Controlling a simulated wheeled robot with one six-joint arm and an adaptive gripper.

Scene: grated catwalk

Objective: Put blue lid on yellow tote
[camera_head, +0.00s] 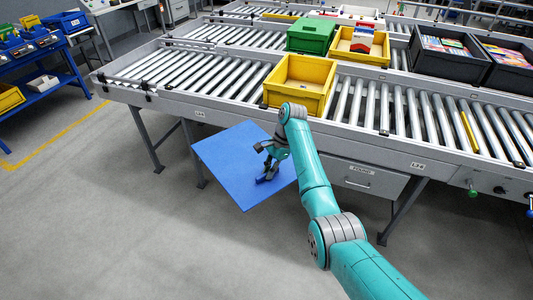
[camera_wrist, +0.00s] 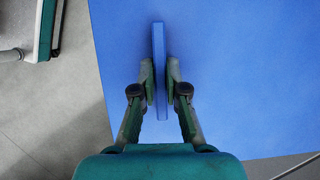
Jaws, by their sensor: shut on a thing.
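The blue lid (camera_head: 230,158) is a flat square panel held out in front of the conveyor, to the left of and nearer than the yellow tote. My gripper (camera_head: 268,172) is shut on the lid's upright blue handle (camera_wrist: 159,45). In the wrist view the two fingers press the handle from both sides, and the lid's flat face (camera_wrist: 245,80) fills most of the picture. The yellow tote (camera_head: 295,94) stands upright and open-topped on the near roller conveyor, apart from the lid. It looks empty, though its floor is partly hidden.
A green box (camera_head: 311,36), a second yellow tote (camera_head: 345,48) with things in it, and two dark filled crates (camera_head: 428,63) stand farther back and right. Rollers left of the near tote are bare. A blue shelf (camera_head: 45,88) stands far left; the floor between is clear.

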